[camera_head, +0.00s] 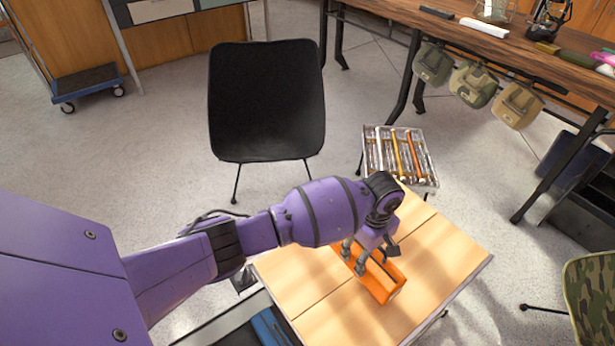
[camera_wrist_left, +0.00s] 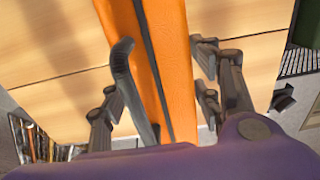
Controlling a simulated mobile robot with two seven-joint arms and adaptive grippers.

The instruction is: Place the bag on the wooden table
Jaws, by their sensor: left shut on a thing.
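An orange bag (camera_head: 388,288) with a dark strip along it is at the small light wooden table (camera_head: 445,245). I cannot tell whether it rests on the top or hangs just above it. My left gripper (camera_head: 362,262) reaches down over the bag, its fingers shut on it. In the left wrist view the orange bag (camera_wrist_left: 180,60) runs between the two fingers (camera_wrist_left: 172,85), with the pale tabletop behind it. Part of the bag is hidden by my gripper. My right gripper is not in view.
A black chair (camera_head: 266,100) stands behind the table. A rack of tools (camera_head: 400,155) is close to its far edge. A long dark wooden table (camera_head: 400,12) is at the back right, with several pouches (camera_head: 473,84) hanging from it. A camouflage chair (camera_head: 592,295) is at right.

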